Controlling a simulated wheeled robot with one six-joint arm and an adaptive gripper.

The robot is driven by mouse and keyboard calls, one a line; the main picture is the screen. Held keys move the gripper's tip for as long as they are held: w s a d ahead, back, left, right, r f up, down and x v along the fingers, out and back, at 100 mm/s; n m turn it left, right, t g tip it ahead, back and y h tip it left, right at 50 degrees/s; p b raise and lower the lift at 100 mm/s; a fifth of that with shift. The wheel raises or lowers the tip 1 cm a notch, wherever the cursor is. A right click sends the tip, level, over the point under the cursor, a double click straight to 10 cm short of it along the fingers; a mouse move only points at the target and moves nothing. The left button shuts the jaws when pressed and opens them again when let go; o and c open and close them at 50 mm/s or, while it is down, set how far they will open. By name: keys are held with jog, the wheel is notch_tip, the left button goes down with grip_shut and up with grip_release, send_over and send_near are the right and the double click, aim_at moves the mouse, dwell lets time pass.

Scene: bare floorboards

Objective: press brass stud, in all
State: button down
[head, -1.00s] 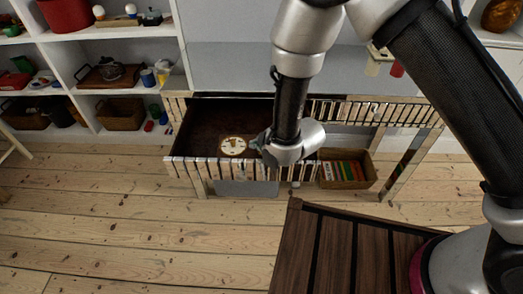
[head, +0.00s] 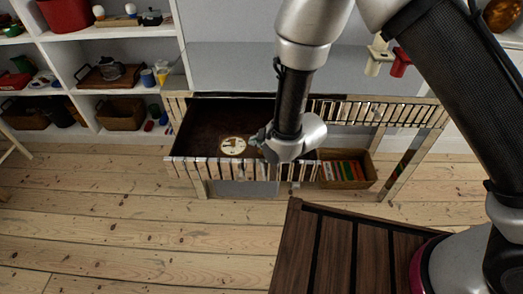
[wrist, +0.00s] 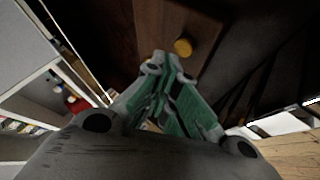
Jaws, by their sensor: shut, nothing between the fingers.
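The brass stud (wrist: 183,46) shows in the wrist view as a small round yellow knob on a brown wooden panel (wrist: 150,28). My gripper (wrist: 163,63) is shut and empty, its green-padded fingers pointing at the panel. The fingertips lie just below and left of the stud in that view; I cannot tell whether they touch anything. In the head view my gripper (head: 257,140) is over the open drawer (head: 205,120), and the stud does not show there, perhaps hidden by my arm.
A round, cream clock-like disc (head: 233,146) lies in the drawer, left of my gripper. A basket of colourful books (head: 345,170) stands right of the drawer. White shelves (head: 80,85) fill the left. Cream and red items (head: 388,60) show behind the table.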

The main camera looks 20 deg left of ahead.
aim_at(259, 153)
jog(key=shift+r, duration=2.5)
